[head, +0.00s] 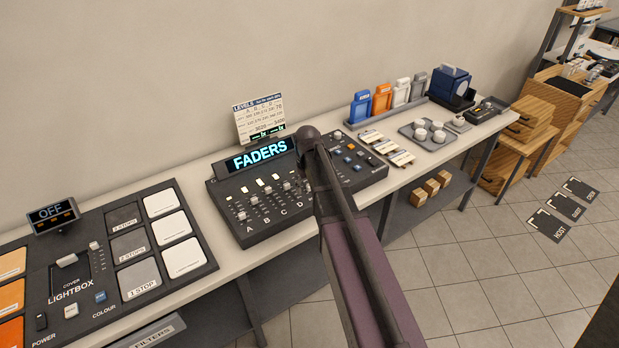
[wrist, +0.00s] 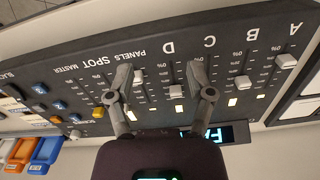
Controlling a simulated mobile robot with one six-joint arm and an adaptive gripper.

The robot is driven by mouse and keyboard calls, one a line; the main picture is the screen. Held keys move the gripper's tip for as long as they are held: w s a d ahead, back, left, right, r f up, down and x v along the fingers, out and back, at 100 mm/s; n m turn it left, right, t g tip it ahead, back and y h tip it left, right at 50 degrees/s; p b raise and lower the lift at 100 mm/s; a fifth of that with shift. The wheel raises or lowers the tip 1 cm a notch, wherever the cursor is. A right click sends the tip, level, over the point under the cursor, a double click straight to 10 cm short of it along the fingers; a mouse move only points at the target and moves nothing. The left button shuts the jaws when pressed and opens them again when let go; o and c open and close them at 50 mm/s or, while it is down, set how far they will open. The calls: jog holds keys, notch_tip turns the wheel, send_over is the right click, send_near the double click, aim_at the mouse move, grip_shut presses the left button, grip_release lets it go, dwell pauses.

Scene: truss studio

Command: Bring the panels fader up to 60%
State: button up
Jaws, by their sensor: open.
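The fader console (head: 245,222) stands on the bench with a lit "FADERS" display (head: 263,155). In the wrist view the console appears upside down, with labels A, B, C, D, PANELS and SPOT along its edge. The panels fader (wrist: 138,77) has a small pale cap close to the 0% end of its slot. The D fader cap (wrist: 175,91) sits further along its own slot. My gripper (wrist: 158,74) is open above the console, its fingers on either side of these two columns. The panels cap is nearer the left finger; contact cannot be told. In the head view my arm hides the panels fader.
A lightbox panel (head: 98,318) lies left of the console. Behind it stands a levels card (head: 259,121). To the right are label strips (head: 385,148), a tray with cups (head: 427,148) and coloured holders (head: 382,99). Other fader caps, such as B (wrist: 242,82), stand close by.

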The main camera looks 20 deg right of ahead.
jog(key=w+d+r+n+p, duration=0.1)
jog(key=w+d+r+p, duration=0.2)
jog(key=w, duration=0.6)
jog(key=shift+w+d+r+n, duration=0.25)
jog(key=shift+r+n, duration=0.15)
jog(key=shift+r, duration=0.5)
jog(key=shift+a+f, duration=0.1)
jog(key=shift+f, duration=0.1)
notch_tip(320, 180, down, 13)
jog(key=b, duration=1.3)
jog(key=shift+f, duration=0.2)
grip_shut()
